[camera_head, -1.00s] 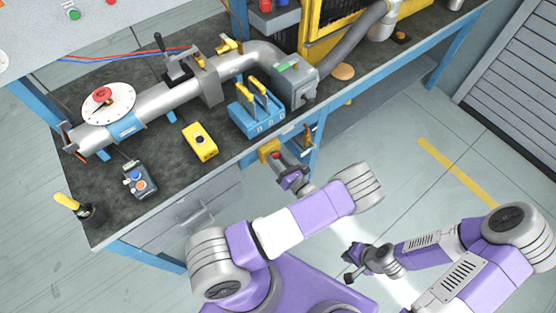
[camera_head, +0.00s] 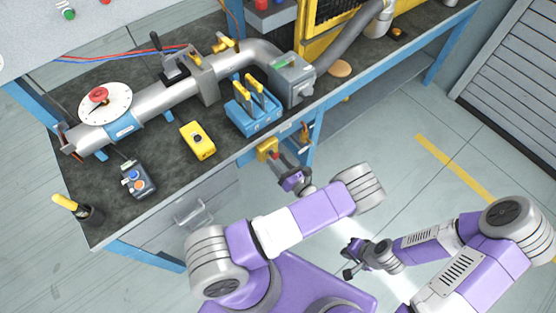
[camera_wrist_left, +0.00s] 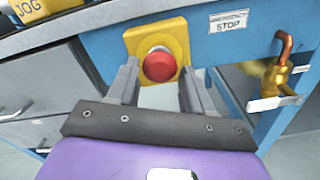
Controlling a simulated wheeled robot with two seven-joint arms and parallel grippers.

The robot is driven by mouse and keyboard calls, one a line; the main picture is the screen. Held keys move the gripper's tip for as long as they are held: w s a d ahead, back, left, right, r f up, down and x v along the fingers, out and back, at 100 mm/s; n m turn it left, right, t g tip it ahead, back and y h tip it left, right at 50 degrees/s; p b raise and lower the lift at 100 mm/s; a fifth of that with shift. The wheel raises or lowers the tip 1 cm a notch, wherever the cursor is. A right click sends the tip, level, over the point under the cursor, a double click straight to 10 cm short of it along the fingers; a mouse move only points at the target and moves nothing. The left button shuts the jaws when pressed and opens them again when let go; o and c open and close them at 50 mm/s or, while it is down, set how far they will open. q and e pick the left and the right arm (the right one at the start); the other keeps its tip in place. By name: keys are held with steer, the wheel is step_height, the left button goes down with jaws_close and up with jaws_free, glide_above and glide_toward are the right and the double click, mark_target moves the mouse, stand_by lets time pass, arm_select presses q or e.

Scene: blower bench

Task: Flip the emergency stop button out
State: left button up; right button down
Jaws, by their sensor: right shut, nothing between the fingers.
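The emergency stop button (camera_wrist_left: 159,64) is a red mushroom head on a yellow box (camera_wrist_left: 174,34) on the bench's front, beside an "EMERGENCY STOP" label (camera_wrist_left: 229,20). In the head view the yellow box (camera_head: 266,148) shows under the bench edge. My left gripper (camera_head: 286,165) is just in front of it. In the left wrist view its two fingers (camera_wrist_left: 160,76) are apart, one on each side of the red head, with visible gaps; I see no contact. How deep the fingers reach is hard to tell. My right gripper (camera_head: 348,262) is shut and empty, low over the floor.
A drawer handle (camera_head: 190,213) is to the left. Above, the bench top carries a yellow pendant (camera_head: 198,140) and a blue switch block (camera_head: 252,118). Open floor lies right.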

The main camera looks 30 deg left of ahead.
arm_select(q)
steer(key=shift+o, duration=0.8)
steer(key=p+v, duration=0.1)
steer(key=v, duration=0.6)
steer(key=shift+d, duration=0.3)
steer(key=shift+s, duration=0.1)
